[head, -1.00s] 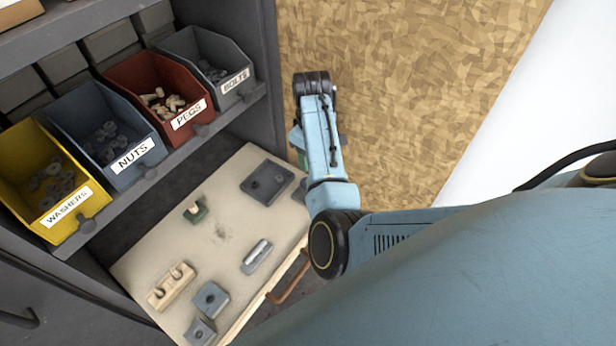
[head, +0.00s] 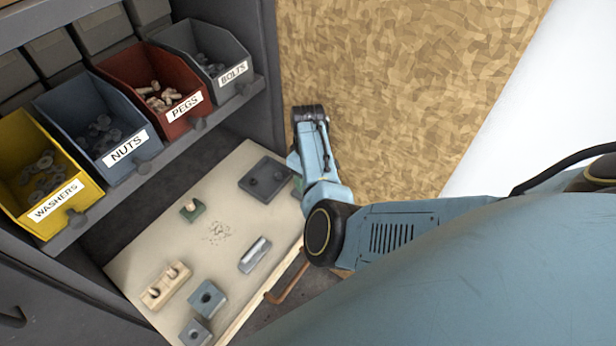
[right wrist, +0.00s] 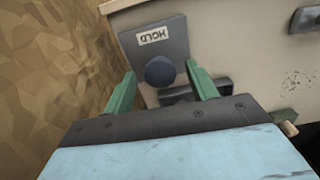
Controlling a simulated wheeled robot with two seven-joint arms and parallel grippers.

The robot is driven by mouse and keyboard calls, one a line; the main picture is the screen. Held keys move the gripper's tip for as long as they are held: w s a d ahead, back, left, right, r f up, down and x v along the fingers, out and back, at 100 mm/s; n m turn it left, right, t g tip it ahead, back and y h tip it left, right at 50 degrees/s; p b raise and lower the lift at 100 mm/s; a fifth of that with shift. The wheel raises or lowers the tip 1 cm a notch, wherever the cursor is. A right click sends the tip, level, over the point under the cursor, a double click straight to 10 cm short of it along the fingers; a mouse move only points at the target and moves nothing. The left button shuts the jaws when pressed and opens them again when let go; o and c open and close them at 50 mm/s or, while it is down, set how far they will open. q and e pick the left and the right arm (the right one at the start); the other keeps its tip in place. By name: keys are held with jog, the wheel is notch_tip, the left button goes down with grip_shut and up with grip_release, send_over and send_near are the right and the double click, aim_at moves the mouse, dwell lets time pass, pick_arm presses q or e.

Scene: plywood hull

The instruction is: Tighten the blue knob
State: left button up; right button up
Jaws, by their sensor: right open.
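The blue knob (right wrist: 159,71) is round and sits low on a grey plate with a label reading HOLD (right wrist: 153,36), upside down in the right wrist view. My right gripper (right wrist: 160,75) is open, its green fingertips one on each side of the knob with a gap on both sides. I cannot tell how near the fingertips are to the plate. In the head view my right arm (head: 322,160) reaches over the far right end of the board and mostly hides the gripper. My left gripper is not in view.
Labelled bins, such as the red PEGS bin (head: 150,75), stand behind. A chipboard wall (head: 400,80) is beside my right arm.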

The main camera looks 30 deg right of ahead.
jog(key=shift+f, duration=0.25)
jog(key=c, duration=1)
